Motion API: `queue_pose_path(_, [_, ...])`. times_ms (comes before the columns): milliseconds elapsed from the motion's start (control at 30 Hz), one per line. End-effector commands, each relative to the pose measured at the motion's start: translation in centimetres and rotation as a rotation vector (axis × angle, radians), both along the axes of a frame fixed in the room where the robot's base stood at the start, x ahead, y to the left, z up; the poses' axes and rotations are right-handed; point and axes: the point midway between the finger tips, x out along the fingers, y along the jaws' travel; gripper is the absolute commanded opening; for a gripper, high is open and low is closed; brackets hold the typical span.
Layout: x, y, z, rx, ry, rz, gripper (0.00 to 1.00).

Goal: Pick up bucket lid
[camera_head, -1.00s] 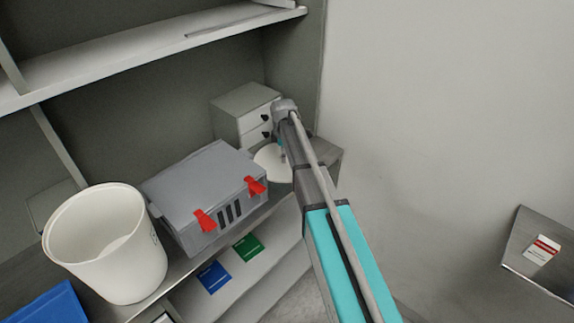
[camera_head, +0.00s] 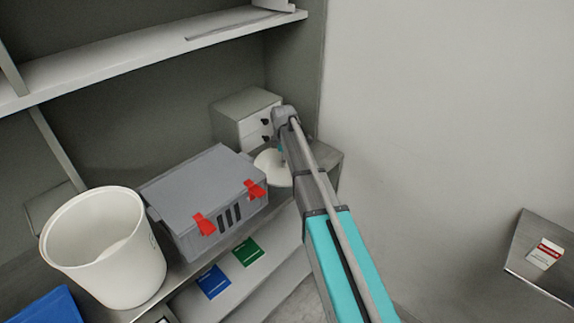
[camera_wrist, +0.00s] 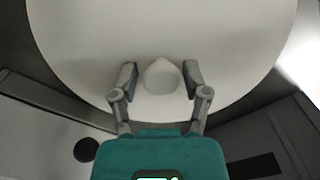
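The white round bucket lid (camera_head: 270,168) sits on the shelf between the grey toolbox and the small drawer unit, partly hidden by my arm. In the wrist view the lid (camera_wrist: 95,45) fills most of the picture, with a pale round knob (camera_wrist: 161,77) near its middle. My gripper (camera_wrist: 160,78) is open, one finger on each side of the knob, with a small gap on both sides. In the head view my gripper is mostly hidden behind my arm. The white bucket (camera_head: 110,265) stands open at the left.
A grey toolbox (camera_head: 190,190) with red latches stands left of the lid. A white drawer unit (camera_head: 243,115) is close behind it. Blue (camera_head: 213,282) and green (camera_head: 248,251) items lie on the lower shelf. The wall (camera_head: 440,120) is at the right.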

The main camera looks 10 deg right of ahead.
Motion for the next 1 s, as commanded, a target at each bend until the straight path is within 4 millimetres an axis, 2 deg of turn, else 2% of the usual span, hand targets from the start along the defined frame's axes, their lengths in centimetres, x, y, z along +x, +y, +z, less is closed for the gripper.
queue_pose_path(33, [0.0,0.0,0.0,0.000,0.000,0.000,0.40])
queue_pose_path(200, [0.0,0.0,0.0,0.000,0.000,0.000,0.09])
queue_pose_path(267, [0.0,0.0,0.0,0.000,0.000,0.000,0.00])
queue_pose_path(667, [0.0,0.0,0.2,0.000,0.000,0.000,0.00])
queue_pose_path(1000, [0.0,0.0,2.1,0.000,0.000,0.000,0.00])
